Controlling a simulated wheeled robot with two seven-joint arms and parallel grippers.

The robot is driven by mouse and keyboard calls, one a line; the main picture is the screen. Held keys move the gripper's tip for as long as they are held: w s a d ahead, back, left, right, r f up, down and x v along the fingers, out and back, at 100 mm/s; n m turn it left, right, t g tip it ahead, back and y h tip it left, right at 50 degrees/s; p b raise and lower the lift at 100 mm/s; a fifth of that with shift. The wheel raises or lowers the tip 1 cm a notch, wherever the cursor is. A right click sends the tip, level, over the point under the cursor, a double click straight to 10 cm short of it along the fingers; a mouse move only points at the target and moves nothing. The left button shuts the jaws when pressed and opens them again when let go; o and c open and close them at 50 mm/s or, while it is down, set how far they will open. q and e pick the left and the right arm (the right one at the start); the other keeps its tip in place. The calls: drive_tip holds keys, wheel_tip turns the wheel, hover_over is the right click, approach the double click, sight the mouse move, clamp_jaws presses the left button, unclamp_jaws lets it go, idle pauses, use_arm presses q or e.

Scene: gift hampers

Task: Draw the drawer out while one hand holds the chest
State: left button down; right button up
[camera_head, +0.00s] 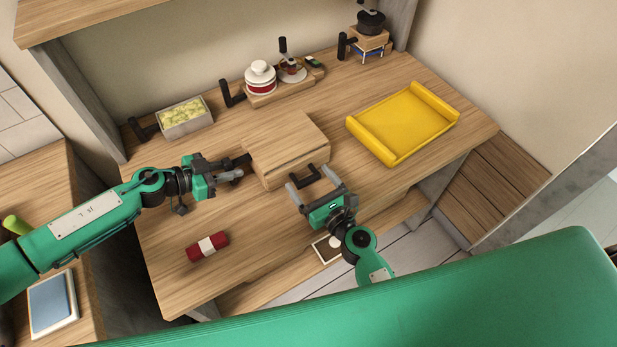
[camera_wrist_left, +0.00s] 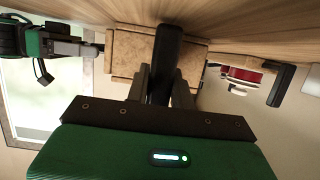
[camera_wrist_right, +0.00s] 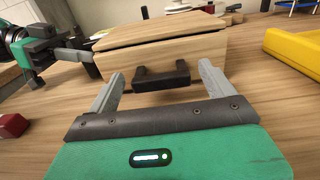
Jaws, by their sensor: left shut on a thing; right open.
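The small wooden chest (camera_head: 285,140) stands on the table; it also shows in the left wrist view (camera_wrist_left: 130,52) and the right wrist view (camera_wrist_right: 150,48). A dark bar (camera_wrist_left: 166,50) sticks out of its left side, and my left gripper (camera_head: 238,170) is shut on that bar. The drawer front (camera_wrist_right: 190,55) faces my right gripper and carries a black U-shaped handle (camera_wrist_right: 161,78). My right gripper (camera_head: 316,186) is open, its fingers on either side of the handle and apart from it. I see no clear gap around the drawer.
A yellow tray (camera_head: 403,122) lies to the right of the chest. A red roll with a white band (camera_head: 207,246) lies at the front left. A box of pale filling (camera_head: 185,117) and boards with small items (camera_head: 283,92) stand at the back. The table between them is clear.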

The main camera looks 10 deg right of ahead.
drive_tip(key=shift+w+a, duration=0.25)
drive_tip(key=shift+w, duration=0.4)
drive_tip(key=c, duration=1.4)
drive_tip(key=v, duration=0.9)
drive_tip(key=shift+s+d, duration=0.15)
drive_tip(key=shift+s, duration=0.15)
drive_tip(key=o, duration=1.4)
drive_tip(key=v, duration=1.2)
